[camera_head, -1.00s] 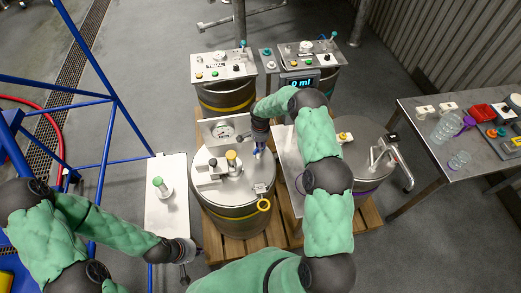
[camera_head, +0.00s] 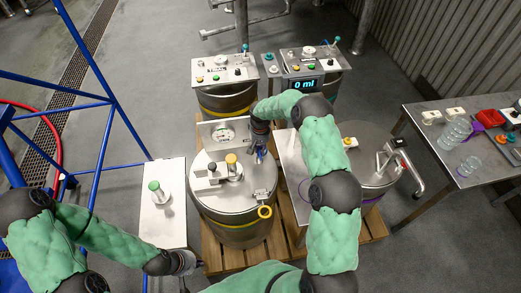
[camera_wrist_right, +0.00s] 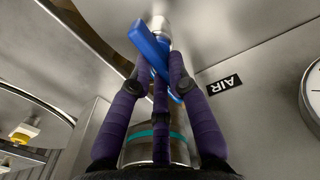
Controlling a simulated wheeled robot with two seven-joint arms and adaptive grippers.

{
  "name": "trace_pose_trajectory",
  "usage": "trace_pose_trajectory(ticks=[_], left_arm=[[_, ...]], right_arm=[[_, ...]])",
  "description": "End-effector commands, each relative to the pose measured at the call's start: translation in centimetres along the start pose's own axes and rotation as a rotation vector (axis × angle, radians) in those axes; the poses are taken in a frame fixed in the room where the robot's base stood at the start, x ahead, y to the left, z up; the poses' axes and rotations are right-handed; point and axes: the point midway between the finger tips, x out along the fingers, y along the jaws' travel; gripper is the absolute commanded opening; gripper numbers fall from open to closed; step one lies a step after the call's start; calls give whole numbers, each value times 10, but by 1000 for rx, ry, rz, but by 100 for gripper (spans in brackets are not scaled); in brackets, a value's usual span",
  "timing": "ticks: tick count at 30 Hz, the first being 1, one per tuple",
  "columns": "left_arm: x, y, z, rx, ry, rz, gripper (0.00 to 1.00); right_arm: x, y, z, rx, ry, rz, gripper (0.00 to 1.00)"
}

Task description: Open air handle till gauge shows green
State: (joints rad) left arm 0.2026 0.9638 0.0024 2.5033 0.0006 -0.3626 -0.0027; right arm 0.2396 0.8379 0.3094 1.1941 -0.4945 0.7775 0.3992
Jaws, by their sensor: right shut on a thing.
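The blue air handle (camera_wrist_right: 152,50) is on a metal valve beside a black AIR label (camera_wrist_right: 225,85) in the right wrist view. My right gripper (camera_wrist_right: 160,68) has its purple-wrapped fingers closed around the handle. In the head view my right gripper (camera_head: 260,152) is at the right edge of the grey panel on the central drum (camera_head: 235,205). The round gauge (camera_head: 224,135) is on that panel; its reading is too small to tell. Only the gauge's edge shows in the right wrist view (camera_wrist_right: 313,92). My left gripper (camera_head: 185,262) hangs at the lower left, away from the handle; its fingers are unclear.
A white stand (camera_head: 165,230) with a green-topped post is left of the drum. Two control boxes stand behind, one with a 0 ml display (camera_head: 304,84). A second drum (camera_head: 372,150) is right of my right arm. A side table (camera_head: 450,165) holds bottles.

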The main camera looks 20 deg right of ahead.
Motion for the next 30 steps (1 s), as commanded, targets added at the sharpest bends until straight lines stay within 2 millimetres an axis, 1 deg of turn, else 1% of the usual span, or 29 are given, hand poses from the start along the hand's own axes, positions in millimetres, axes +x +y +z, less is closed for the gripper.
trace_pose_trajectory(ticks=[6,19,20,21,22,30], left_arm=[[2,-1,0,0,0,0,0],[2,-1,0,0,0,0,0],[2,-1,0,0,0,0,0],[2,-1,0,0,0,0,0],[2,-1,0,0,0,0,0],[2,-1,0,0,0,0,0]], right_arm=[[0,-1,-1,-42,2,0,0],[-1,-1,-1,-50,2,0,0],[-1,-1,-1,-50,2,0,24],[-1,-1,-1,-50,2,0,35],[-1,-1,-1,-50,2,0,42],[0,-1,0,-49,1,0,42]])
